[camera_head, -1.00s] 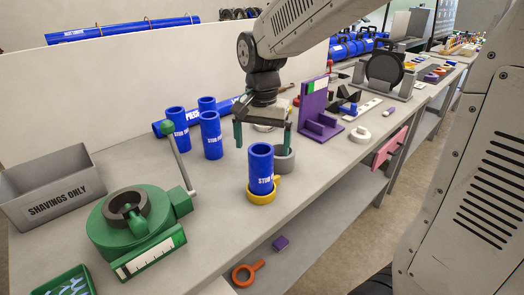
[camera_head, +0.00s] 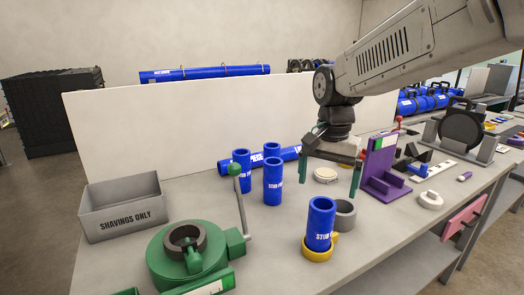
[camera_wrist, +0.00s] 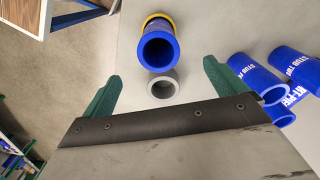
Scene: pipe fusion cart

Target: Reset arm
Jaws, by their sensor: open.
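My gripper (camera_head: 329,178) hangs above the bench, its two green fingers spread wide with nothing between them. The wrist view also shows the open fingers (camera_wrist: 160,82). A blue stub pipe (camera_head: 319,224) stands upright in a yellow ring (camera_head: 317,254), in front of the gripper. A grey ring (camera_head: 345,214) sits just behind that pipe. In the wrist view the blue pipe (camera_wrist: 158,50) and the grey ring (camera_wrist: 163,86) lie beyond and between the fingertips, apart from them.
Other blue stubs (camera_head: 273,182) stand left of my gripper, near a lying blue pipe. A green clamp device with a lever (camera_head: 185,255) and a grey shavings bin (camera_head: 122,205) are at left. A purple stand (camera_head: 380,168) is close on the right. A white panel (camera_head: 180,125) rises behind.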

